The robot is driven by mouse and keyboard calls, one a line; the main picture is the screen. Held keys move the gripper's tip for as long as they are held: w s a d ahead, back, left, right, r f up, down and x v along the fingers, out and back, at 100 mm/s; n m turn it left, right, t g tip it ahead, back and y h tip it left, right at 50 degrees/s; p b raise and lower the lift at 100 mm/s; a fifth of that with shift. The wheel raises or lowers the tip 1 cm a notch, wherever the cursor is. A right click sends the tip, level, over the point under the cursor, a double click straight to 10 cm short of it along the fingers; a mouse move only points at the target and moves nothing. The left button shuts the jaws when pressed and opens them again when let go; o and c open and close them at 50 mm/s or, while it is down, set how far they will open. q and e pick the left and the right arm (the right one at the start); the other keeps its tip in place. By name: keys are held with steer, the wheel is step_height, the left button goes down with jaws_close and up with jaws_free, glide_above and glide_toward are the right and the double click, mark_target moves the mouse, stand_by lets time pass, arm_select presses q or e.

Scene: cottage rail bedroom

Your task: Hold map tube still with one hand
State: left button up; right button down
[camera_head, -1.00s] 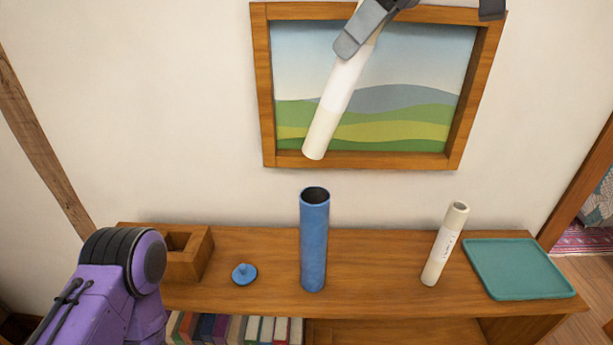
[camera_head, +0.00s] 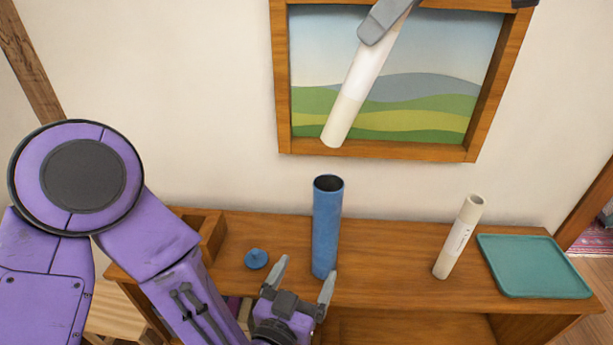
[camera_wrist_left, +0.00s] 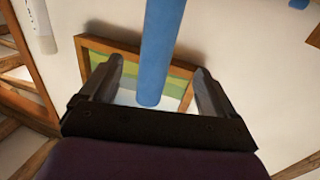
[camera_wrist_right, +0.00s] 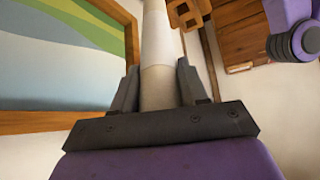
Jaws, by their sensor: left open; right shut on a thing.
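The blue map tube (camera_head: 327,225) stands upright on the wooden shelf, its dark open mouth facing up. My left gripper (camera_head: 306,275) is open in front of its lower part, and in the left wrist view the blue tube (camera_wrist_left: 160,50) shows between the spread fingers, with no clear contact. My right gripper (camera_head: 385,18) is shut on a cream rolled map (camera_head: 357,85), held tilted above the tube and apart from it. The held map also shows in the right wrist view (camera_wrist_right: 158,50). The blue lid (camera_head: 256,259) lies on the shelf left of the tube.
A teal tray (camera_head: 533,266) lies at the right end. A wooden box (camera_head: 212,232) is at the left. A framed landscape picture (camera_head: 300,145) hangs behind.

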mark_target(321, 239)
arm_select(q)
steer(key=x, duration=1.2)
steer(key=shift+d+r, duration=0.15)
steer(key=shift+r, duration=0.2)
steer(key=c, duration=1.1)
steer(key=shift+c, duration=0.2)
